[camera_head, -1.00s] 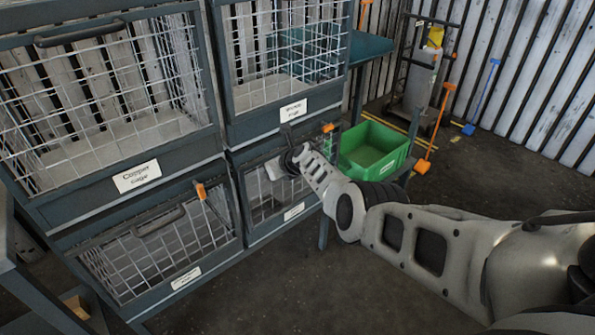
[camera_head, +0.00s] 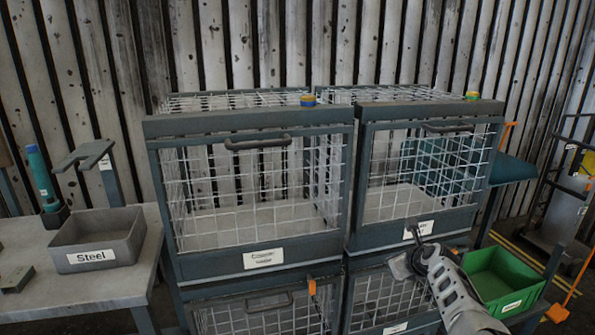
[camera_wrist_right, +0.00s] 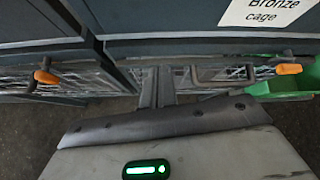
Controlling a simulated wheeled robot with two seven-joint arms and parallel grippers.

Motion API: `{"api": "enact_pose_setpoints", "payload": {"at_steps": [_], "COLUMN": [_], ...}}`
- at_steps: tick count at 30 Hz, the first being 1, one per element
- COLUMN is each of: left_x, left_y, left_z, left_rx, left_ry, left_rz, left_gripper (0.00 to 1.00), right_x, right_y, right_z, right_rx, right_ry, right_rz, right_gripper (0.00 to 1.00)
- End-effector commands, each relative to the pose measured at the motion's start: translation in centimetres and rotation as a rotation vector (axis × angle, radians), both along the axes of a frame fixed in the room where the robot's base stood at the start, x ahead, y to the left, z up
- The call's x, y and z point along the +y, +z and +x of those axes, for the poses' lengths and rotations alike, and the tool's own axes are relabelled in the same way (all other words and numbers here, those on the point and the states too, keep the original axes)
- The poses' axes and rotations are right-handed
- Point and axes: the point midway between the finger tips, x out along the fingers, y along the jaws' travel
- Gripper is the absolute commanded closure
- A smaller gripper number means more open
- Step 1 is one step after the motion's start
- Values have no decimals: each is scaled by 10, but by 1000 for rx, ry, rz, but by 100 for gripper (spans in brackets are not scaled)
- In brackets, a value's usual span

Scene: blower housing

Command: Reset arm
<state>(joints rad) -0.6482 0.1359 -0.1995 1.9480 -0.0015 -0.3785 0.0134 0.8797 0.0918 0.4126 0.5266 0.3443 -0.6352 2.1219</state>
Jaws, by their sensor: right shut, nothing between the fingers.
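My right arm comes in from the lower right in the head view, and its gripper (camera_head: 408,264) is in front of the lower part of the right-hand wire cages. In the right wrist view my right gripper (camera_wrist_right: 157,88) has its fingers together and is empty. It points toward the cage fronts, below the label reading "Bronze cage" (camera_wrist_right: 270,12). Whether it touches the cage cannot be told. My left gripper is not in view.
Closed wire cages stand in two columns, with an upper left cage (camera_head: 250,190) and an upper right cage (camera_head: 425,170). A grey "Steel" tray (camera_head: 97,259) is on the bench (camera_head: 90,290) at left. A green bin (camera_head: 508,280) stands right of my arm. Orange latches (camera_wrist_right: 45,76) are near the gripper.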

Motion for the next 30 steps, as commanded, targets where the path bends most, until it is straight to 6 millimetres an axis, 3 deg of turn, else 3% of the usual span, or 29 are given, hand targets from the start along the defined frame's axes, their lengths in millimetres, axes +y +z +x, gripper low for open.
{"api": "enact_pose_setpoints", "payload": {"at_steps": [1,6,12,18,21,30], "left_x": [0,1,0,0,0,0], "left_y": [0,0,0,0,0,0], "left_z": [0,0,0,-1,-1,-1], "left_rx": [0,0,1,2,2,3], "left_ry": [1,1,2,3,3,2], "left_rz": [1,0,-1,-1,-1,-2], "left_gripper": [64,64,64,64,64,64], "right_x": [-9,-21,1,43,59,90], "right_y": [-18,-58,-80,-72,-62,-30], "right_z": [-18,-90,-192,-300,-340,-420], "right_rx": [19,90,156,136,101,-23], "right_ry": [69,457,1021,1601,1808,2206], "right_rz": [-112,-579,-1055,-1389,-1480,-1618], "right_gripper": [100,100,100,100,100,100]}}
